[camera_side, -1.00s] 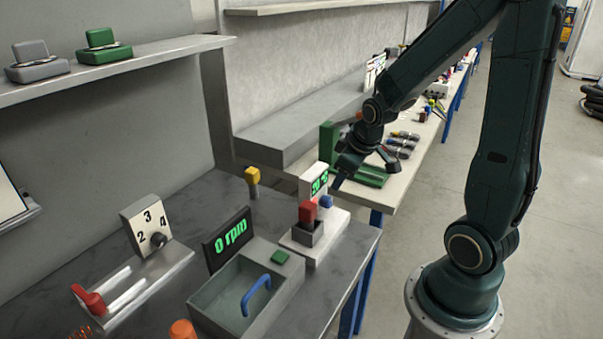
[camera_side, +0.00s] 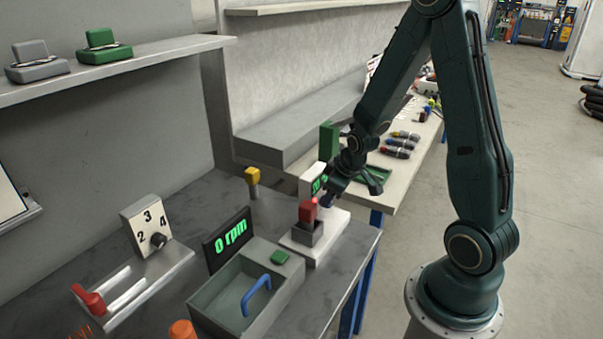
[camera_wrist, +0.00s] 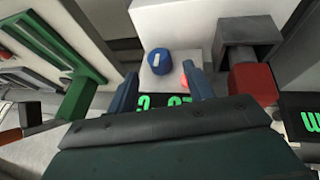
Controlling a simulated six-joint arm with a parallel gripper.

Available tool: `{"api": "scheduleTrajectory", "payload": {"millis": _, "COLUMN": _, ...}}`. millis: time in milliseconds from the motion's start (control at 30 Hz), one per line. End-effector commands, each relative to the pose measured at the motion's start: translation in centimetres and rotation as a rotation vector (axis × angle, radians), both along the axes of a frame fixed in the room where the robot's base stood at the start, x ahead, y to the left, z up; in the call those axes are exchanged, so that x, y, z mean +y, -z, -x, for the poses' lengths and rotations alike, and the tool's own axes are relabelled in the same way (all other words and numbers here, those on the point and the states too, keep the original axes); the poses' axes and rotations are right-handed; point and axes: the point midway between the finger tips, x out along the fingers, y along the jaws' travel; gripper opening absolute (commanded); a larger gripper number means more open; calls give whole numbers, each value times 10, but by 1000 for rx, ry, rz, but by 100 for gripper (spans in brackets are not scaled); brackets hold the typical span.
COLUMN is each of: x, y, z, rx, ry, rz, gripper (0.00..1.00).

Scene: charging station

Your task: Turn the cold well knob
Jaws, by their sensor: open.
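The blue knob (camera_wrist: 160,62) with a white mark on its face sits on the white cold well unit (camera_wrist: 165,20), below it in the wrist view a green-lit display (camera_wrist: 163,101), partly covered by my gripper. In the side view the white unit (camera_side: 339,222) stands near the bench's right edge, and the blue knob (camera_side: 327,202) is partly hidden behind a finger. My gripper (camera_wrist: 161,85) is open and empty, its fingers pointing toward the knob, one to each side of it in the wrist view. In the side view my gripper (camera_side: 350,191) is close beside the unit.
A 0 rpm display (camera_side: 228,238) and a grey bin with a blue handle (camera_side: 256,294) stand to the left. A green-framed rack (camera_wrist: 65,70) lies on the other side.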

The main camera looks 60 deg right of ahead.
Motion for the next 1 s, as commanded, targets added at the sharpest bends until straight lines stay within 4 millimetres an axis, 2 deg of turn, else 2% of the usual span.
{"api": "scheduleTrajectory", "payload": {"millis": 400, "x": -7, "y": 29, "z": -12, "rx": 0, "ry": 0, "rz": 0, "gripper": 52}}
{"api": "scheduleTrajectory", "payload": {"millis": 867, "x": -8, "y": 35, "z": -14, "rx": 0, "ry": 0, "rz": 0, "gripper": 52}}
{"api": "scheduleTrajectory", "payload": {"millis": 900, "x": -8, "y": 35, "z": -14, "rx": 0, "ry": 0, "rz": 0, "gripper": 50}}
{"api": "scheduleTrajectory", "payload": {"millis": 1000, "x": -8, "y": 35, "z": -14, "rx": 0, "ry": 0, "rz": 0, "gripper": 30}}
